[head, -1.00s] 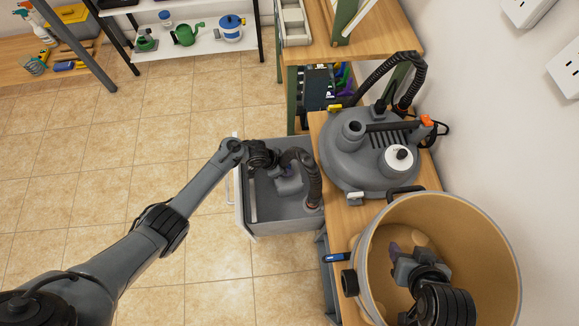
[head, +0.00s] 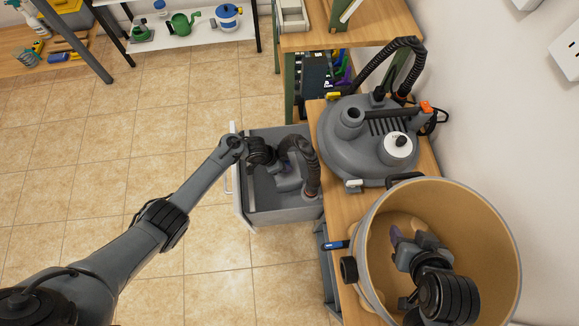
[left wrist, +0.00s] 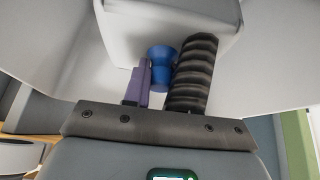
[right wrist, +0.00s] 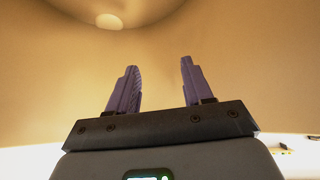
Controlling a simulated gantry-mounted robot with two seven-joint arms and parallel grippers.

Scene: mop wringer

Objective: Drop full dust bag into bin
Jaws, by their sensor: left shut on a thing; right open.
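In the left wrist view my left gripper (left wrist: 163,68) is shut at the blue neck of a pale, boxy dust bag (left wrist: 165,30). One purple finger shows; a black ribbed hose (left wrist: 190,75) covers the other. In the head view arm and hose cover much of the bag. My right gripper (head: 408,245) is open and empty inside the tan-lined drum (head: 487,225); its two purple fingers show apart in the right wrist view (right wrist: 153,85).
A grey vacuum head (head: 340,150) with a black hose lies on the wooden bench (head: 318,112) behind the drum. The ribbed hose arches over the bin's right side. The tiled floor left of the bin is clear.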

